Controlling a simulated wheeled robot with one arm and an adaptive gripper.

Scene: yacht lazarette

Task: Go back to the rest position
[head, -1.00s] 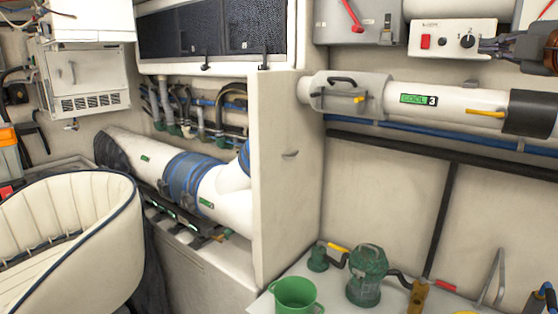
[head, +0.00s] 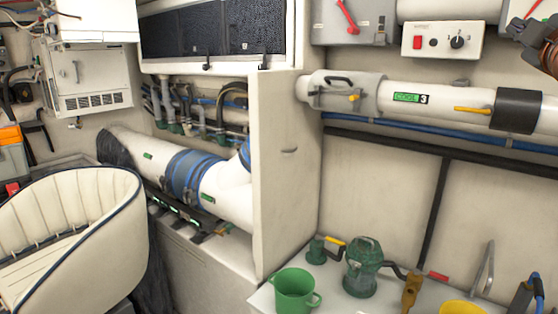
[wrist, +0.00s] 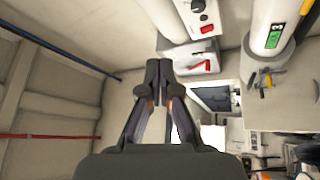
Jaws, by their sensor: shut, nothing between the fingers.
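My gripper (wrist: 158,76) is in the middle of the wrist view, its two dark fingers together at the tips with nothing between them. Ahead of it in that view are a white control box (wrist: 201,18) with a red switch and a grey box (wrist: 190,60) with a red lever. In the head view, a brown and dark part of my arm shows at the upper right edge, just right of the white control box (head: 425,32). The fingers appear clear of the box. The box has a red switch and a black knob (head: 457,42).
A large white pipe (head: 450,102) with yellow handles runs below the control box. A green mug (head: 293,291) and a green pump (head: 362,268) stand on the bench below. A cream seat (head: 85,225) stands at left. A partition (head: 285,190) juts out in the middle.

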